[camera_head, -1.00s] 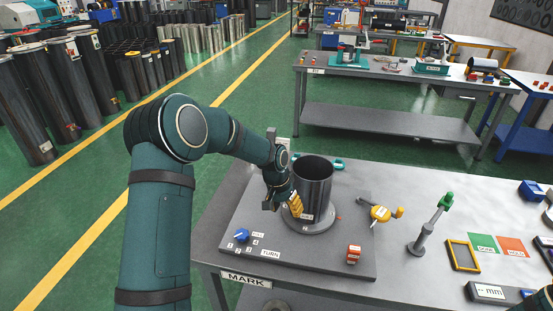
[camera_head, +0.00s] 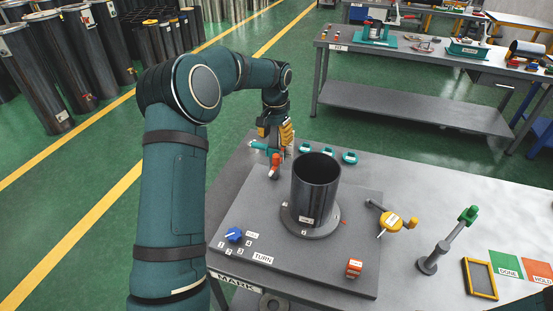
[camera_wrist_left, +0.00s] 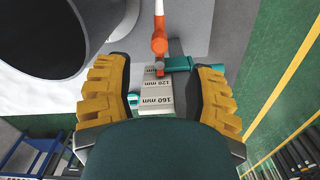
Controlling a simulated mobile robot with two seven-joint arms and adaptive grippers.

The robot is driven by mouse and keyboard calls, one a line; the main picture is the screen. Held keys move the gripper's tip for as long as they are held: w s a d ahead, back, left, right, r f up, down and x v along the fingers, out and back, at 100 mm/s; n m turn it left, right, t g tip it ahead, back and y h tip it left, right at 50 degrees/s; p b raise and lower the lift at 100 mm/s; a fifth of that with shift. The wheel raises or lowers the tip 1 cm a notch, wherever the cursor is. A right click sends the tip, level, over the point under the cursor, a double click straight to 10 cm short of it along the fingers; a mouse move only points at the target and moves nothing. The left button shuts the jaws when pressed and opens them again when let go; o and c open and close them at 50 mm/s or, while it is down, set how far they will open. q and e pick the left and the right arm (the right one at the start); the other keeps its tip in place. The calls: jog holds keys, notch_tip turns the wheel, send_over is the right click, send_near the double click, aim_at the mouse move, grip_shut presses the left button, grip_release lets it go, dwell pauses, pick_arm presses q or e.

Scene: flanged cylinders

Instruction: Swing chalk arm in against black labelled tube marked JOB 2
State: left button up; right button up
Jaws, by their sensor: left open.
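The black tube (camera_head: 316,185) stands upright on a round grey flange on the plate. A small white label shows low on its side, too small to read. Left of it is a small arm with an orange knob (camera_head: 275,165), likely the chalk arm. In the left wrist view the knob (camera_wrist_left: 159,42) has a pale rod running from it, apart from the tube's rim (camera_wrist_left: 60,70). My left gripper (camera_head: 276,140) is open behind the tube's left side. Its yellow fingers lie either side of a grey block marked 120 mm and 160 mm (camera_wrist_left: 158,92). My right gripper is out of view.
The plate holds a blue knob (camera_head: 233,234), a red block (camera_head: 354,268) and a yellow swing piece (camera_head: 391,222). Teal clamps (camera_head: 327,153) lie behind the tube.

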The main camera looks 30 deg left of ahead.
aim_at(276, 155)
pick_arm(q)
notch_tip(276, 155, down, 10)
jog(key=shift+r, duration=0.25)
grip_shut()
dwell(0.3)
